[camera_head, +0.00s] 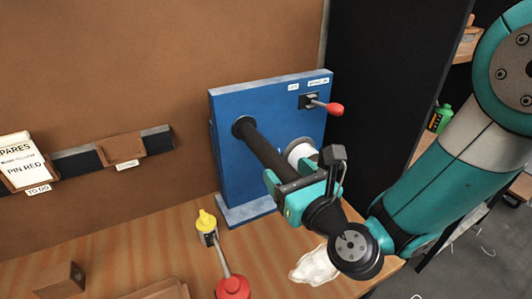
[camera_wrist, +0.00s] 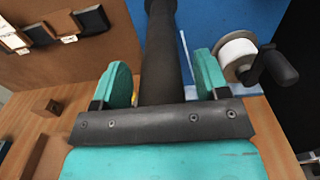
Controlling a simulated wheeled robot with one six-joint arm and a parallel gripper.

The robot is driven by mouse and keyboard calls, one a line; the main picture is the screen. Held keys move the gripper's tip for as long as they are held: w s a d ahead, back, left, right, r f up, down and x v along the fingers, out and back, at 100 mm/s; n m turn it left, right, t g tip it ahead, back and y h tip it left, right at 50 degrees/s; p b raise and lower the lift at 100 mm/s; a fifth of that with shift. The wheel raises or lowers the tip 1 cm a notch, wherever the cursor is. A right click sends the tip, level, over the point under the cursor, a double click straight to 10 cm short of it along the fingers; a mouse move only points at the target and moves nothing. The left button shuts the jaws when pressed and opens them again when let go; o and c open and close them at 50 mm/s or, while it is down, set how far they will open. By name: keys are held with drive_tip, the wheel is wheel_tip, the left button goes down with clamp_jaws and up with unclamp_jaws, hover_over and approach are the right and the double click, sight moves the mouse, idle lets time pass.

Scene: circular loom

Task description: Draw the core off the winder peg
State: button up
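A blue winder panel (camera_head: 270,125) stands on the wooden bench. A long dark tube (camera_head: 265,150) sticks out from its face toward me; it also shows in the wrist view (camera_wrist: 162,50). I cannot tell where the core ends and the peg begins on it. My gripper (camera_head: 299,178) is at the tube's near end. In the wrist view its two teal fingers (camera_wrist: 163,72) stand on either side of the tube, with a narrow gap showing at each side. The tube's near end is hidden behind the gripper body.
A white roll (camera_head: 300,151) with a dark crank (camera_wrist: 278,66) sits close to the right finger. A red-knobbed lever (camera_head: 333,108) is on the panel. A yellow-topped item (camera_head: 206,222) and a red knob (camera_head: 233,288) stand on the bench, with a white cloth (camera_head: 314,267) nearby.

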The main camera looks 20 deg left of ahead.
drive_tip(key=c, duration=0.9)
